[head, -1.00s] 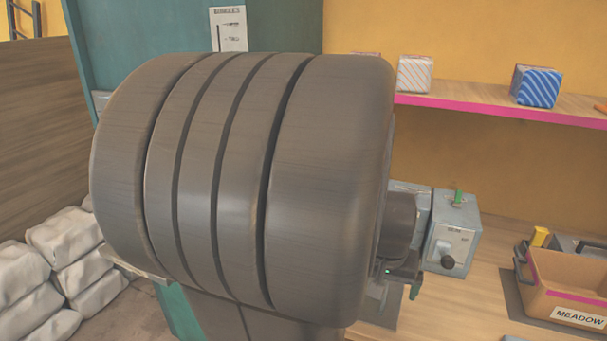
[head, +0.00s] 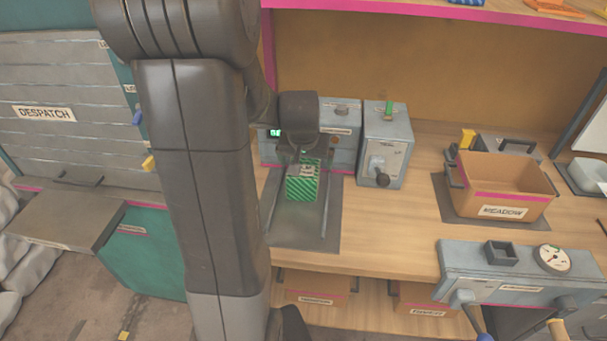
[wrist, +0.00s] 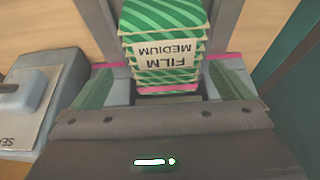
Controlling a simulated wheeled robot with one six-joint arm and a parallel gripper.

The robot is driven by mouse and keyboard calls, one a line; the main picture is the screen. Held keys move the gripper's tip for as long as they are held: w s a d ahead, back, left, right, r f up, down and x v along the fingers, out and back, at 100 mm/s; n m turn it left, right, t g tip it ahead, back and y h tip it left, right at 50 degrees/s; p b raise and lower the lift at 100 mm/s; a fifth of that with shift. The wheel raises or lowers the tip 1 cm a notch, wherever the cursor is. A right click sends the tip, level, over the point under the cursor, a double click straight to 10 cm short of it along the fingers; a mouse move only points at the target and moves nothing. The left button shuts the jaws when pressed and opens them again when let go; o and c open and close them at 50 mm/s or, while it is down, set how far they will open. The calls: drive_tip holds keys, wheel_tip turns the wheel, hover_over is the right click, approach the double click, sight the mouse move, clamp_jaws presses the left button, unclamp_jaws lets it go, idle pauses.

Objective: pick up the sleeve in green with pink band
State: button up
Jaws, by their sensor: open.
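The green striped sleeve (head: 303,182) stands on a grey plate in front of a grey machine on the bench. In the wrist view the sleeve (wrist: 166,18) shows a white label reading FILM MEDIUM, with a pink strip at its near end. My gripper (head: 300,152) is over the machine end of the sleeve and hides part of it in the head view. In the wrist view my gripper (wrist: 163,80) is open, one finger on each side of the sleeve's near end. Gaps show beside the sleeve, and nothing is held.
A grey box with a black knob (head: 385,150) stands right of the sleeve. A MEADOW crate (head: 505,190) is farther right, behind a gauge panel (head: 520,270). A pink-edged shelf (head: 450,20) runs above. A DESPATCH shutter (head: 60,125) is at the left.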

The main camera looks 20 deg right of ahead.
sight(304, 164)
drive_tip(key=x, duration=0.4)
drive_tip(key=shift+w+a+f+p, duration=0.15)
drive_tip(key=shift+w+f+p, duration=0.15)
drive_tip(key=shift+w, duration=0.2)
drive_tip(key=shift+w+f, duration=0.1)
drive_tip(key=shift+f, duration=0.15)
drive_tip(key=shift+f+b, duration=0.25)
drive_tip(key=shift+b, duration=0.1)
drive_tip(key=c, duration=1.3)
drive_tip(key=shift+r, duration=0.15)
